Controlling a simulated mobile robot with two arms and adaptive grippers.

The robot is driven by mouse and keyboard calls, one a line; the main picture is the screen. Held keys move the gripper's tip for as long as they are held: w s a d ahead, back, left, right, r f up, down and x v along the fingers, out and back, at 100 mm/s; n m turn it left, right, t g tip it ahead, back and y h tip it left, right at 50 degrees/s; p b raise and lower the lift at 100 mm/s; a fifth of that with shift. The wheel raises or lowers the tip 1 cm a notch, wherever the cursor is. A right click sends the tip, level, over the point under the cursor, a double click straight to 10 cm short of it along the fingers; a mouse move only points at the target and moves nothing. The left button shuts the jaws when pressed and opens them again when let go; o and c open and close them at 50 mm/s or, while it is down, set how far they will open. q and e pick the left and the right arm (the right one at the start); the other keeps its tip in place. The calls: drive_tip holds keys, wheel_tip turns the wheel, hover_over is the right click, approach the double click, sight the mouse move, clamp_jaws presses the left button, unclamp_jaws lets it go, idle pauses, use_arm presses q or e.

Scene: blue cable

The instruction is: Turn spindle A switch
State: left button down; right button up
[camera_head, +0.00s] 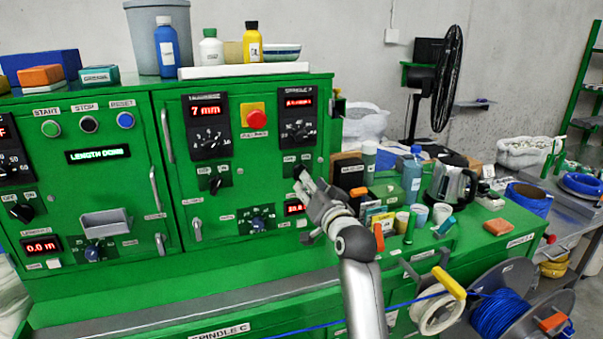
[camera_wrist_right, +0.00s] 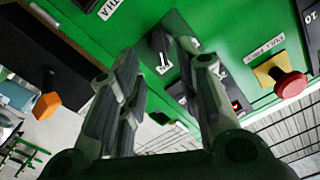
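The spindle A panel on the green cabinet (camera_head: 240,170) has a dial with a red display (camera_head: 297,122) at its upper right. Below it is a small switch plate (camera_head: 289,160), partly covered by my right gripper (camera_head: 302,180). In the right wrist view a black rotary switch knob (camera_wrist_right: 157,42) lies ahead, between the fingers in the picture. The right gripper (camera_wrist_right: 160,72) is open, its two fingers apart with nothing held; whether they touch the knob I cannot tell. My left gripper is not in view.
A similar black switch (camera_head: 215,182) sits further left, with a red stop button (camera_head: 254,115) above it. Bottles, cups and a kettle (camera_head: 452,187) crowd the bench at right. A blue cable spool (camera_head: 500,314) stands lower right.

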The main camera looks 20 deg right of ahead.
sight(300, 173)
drive_tip(key=shift+w+a+p, duration=0.15)
drive_tip(key=shift+w+p, duration=0.7)
drive_tip(key=shift+w, duration=2.8)
drive_tip(key=shift+c, duration=0.5)
drive_tip(key=c, duration=0.6)
drive_tip(key=shift+n, duration=0.4)
drive_tip(key=n, duration=0.5)
drive_tip(key=shift+n, duration=0.3)
drive_tip(key=n+p, duration=0.1)
drive_tip(key=n, duration=0.4)
drive_tip(key=shift+f+n, duration=0.1)
drive_tip(key=shift+n, duration=0.3)
